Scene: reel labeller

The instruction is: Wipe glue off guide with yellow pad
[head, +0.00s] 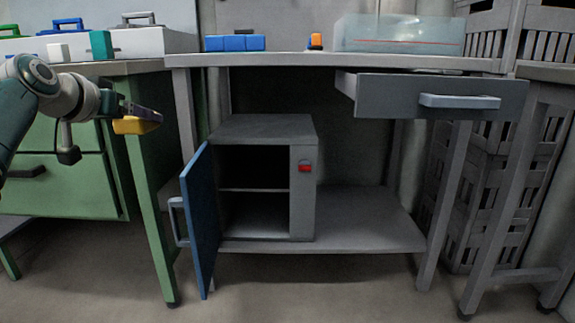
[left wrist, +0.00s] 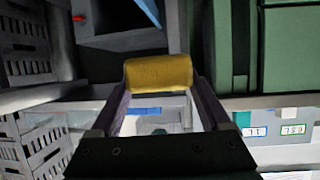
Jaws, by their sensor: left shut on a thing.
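My left gripper (head: 146,112) comes in from the left, in front of the gap between the green bench and the grey bench. It is shut on the yellow pad (head: 133,126). In the left wrist view the yellow pad (left wrist: 158,72) sits between the two fingertips (left wrist: 158,84). The pad is in the air, apart from any surface. I cannot make out a guide or glue in either view. A clear box (head: 400,34) with a thin red line stands on the grey bench. My right gripper is not in view.
The grey bench (head: 290,58) has an open drawer (head: 440,98) at its right. Below, a grey cabinet (head: 303,210) stands with its blue door (head: 202,220) open. Blue blocks (head: 235,43) and an orange item (head: 315,41) are on the bench. Grey crates (head: 490,180) stand at the right.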

